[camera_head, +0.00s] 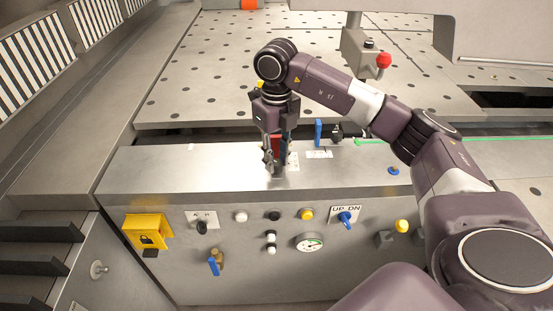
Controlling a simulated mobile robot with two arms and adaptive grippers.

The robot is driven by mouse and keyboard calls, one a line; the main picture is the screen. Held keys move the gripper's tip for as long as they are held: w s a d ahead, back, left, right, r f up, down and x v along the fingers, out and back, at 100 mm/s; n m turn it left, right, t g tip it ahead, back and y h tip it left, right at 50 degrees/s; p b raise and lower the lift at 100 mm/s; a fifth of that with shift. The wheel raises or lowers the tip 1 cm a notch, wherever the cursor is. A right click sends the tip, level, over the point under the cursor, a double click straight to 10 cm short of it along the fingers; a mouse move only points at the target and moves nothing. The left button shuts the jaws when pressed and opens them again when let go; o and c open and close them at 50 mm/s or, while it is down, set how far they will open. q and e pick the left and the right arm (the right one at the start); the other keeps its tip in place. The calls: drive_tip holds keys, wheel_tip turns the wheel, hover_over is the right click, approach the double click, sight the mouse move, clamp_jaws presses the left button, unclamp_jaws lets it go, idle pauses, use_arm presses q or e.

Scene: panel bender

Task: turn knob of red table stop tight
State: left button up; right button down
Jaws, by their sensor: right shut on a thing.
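The red table stop (276,146) stands at the back edge of the steel control box, mostly hidden by my right gripper. Its knob cannot be told apart behind the fingers. My right gripper (273,164) points straight down and is shut at the red stop. The red part shows between its fingers. Whether the fingers hold the knob or the stop's body cannot be seen. My left gripper is not in view.
A blue upright piece (318,132) with a dark fitting (338,132) stands right of the gripper. The control box (190,165) carries switches, a gauge (309,242) and a yellow lock switch (147,231). A red button (383,60) stands at the back right above the perforated table (215,65).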

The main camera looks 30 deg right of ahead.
sight(277, 162)
drive_tip(key=m, duration=0.5)
drive_tip(key=shift+r+m, duration=0.1)
drive_tip(key=shift+m, duration=2.5)
drive_tip(key=shift+w+d, duration=0.1)
drive_tip(key=c, duration=1.6)
unclamp_jaws()
wheel_tip(277, 162, up, 12)
